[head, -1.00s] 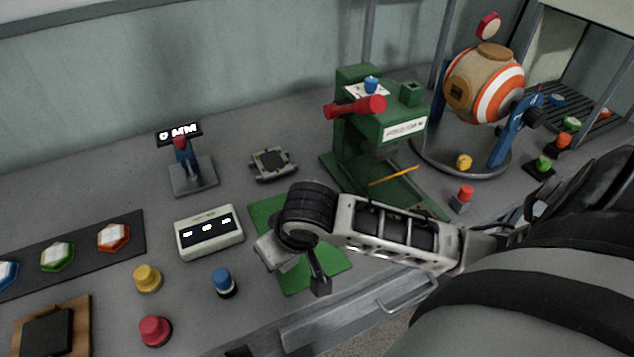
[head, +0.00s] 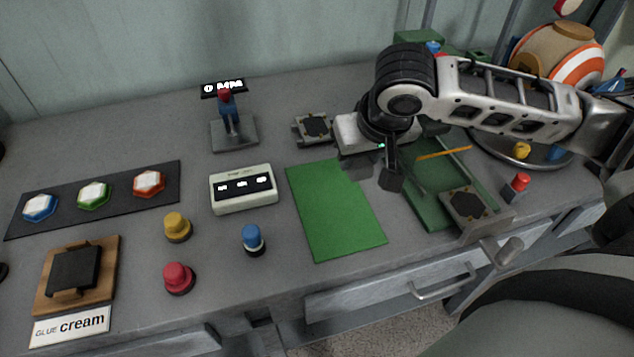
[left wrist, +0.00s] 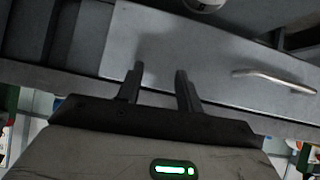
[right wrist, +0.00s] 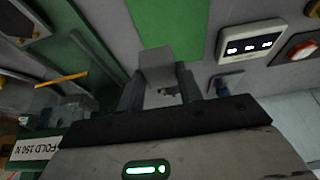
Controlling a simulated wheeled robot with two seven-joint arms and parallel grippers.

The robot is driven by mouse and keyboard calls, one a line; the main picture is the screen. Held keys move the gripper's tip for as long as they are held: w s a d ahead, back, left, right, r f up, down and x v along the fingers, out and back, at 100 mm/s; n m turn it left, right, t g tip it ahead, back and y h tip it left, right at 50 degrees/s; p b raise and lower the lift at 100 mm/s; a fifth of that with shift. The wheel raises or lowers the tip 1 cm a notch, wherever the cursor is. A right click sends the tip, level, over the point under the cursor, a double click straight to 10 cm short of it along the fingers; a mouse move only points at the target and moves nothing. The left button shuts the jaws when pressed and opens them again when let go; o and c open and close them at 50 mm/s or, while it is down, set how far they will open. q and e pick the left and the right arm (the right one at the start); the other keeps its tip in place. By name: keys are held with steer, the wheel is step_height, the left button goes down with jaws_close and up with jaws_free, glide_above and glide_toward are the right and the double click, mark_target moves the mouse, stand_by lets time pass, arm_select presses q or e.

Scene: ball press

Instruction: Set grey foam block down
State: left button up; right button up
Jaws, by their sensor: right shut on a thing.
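My right gripper (head: 385,175) is above the bench between the green mat (head: 335,215) and the green press (head: 430,205). In the right wrist view its fingers (right wrist: 160,88) are shut on a plain grey foam block (right wrist: 157,65), which sticks out past the fingertips. The block appears held above the bench, near the mat's edge; its underside and exact height are hard to tell. My left gripper (left wrist: 160,85) is open and empty in front of a grey drawer front, and does not show in the head view.
A grey plate with a dark pad (head: 468,207) sits by the press's front. A similar plate (head: 314,127) lies behind the mat. Most of the mat is clear.

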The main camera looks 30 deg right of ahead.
steer(key=w+a+f, duration=0.1)
steer(key=w+f, duration=0.1)
steer(key=w+a+f, duration=0.1)
steer(key=w+f, duration=0.1)
steer(key=w+a+f, duration=0.2)
steer(key=shift+w+f, duration=0.15)
steer(key=shift+w, duration=0.1)
steer(key=shift+w+a+f, duration=0.3)
steer(key=shift+w+f, duration=0.2)
steer(key=shift+f, duration=0.25)
step_height(320, 180, down, 3)
steer(key=shift+b, duration=0.35)
steer(key=o, duration=1)
steer(key=shift+c, duration=0.2)
